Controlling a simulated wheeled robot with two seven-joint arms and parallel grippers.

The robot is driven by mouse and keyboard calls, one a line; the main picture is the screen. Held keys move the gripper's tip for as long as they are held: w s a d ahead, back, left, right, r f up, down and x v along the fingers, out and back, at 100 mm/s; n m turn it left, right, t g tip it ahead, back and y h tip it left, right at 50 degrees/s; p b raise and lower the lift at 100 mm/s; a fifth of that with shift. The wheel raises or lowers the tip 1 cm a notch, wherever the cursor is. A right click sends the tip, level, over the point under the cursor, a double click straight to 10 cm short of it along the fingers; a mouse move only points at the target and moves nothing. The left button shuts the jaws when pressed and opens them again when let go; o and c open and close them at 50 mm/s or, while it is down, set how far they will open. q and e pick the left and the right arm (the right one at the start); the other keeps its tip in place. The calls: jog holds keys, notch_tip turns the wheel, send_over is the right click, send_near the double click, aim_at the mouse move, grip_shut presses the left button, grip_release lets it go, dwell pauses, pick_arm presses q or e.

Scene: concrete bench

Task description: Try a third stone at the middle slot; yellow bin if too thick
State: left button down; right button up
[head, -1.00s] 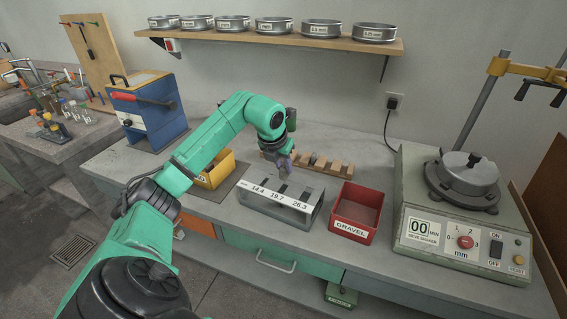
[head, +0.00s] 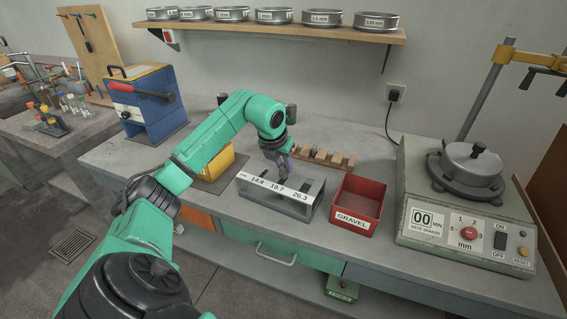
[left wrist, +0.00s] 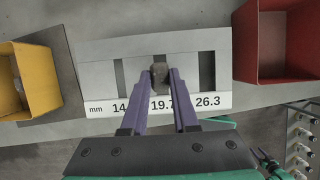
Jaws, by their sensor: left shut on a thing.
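My left gripper (head: 283,172) is shut on a small grey-brown stone (left wrist: 159,74), held between the purple fingertips. In the left wrist view, the gripper (left wrist: 159,88) has the stone over the middle slot, marked 19.7, of the slot gauge (left wrist: 219,60). The gauge (head: 299,206) also shows in the head view, its slots marked 14.4, 19.7 and 26.3. I cannot tell whether the stone touches the slot edges. The yellow bin (head: 213,172) stands left of the gauge, partly behind my arm; it also shows in the left wrist view (left wrist: 42,70). My right gripper is out of view.
A red bin labelled GRAVEL (head: 351,223) stands close right of the gauge. A wooden notched rack (head: 338,162) lies behind the gauge. A sieve shaker (head: 466,235) fills the right of the bench, and a blue box (head: 150,125) stands at the back left.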

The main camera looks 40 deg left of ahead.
aim_at(283, 166)
pick_arm(q)
jog(key=shift+f+b, duration=0.4)
jog(key=shift+f, duration=0.15)
dwell(0.8)
jog(key=shift+r, duration=0.15)
notch_tip(283, 166, up, 7)
jog(key=p, duration=0.6)
dwell(0.4)
dwell(0.3)
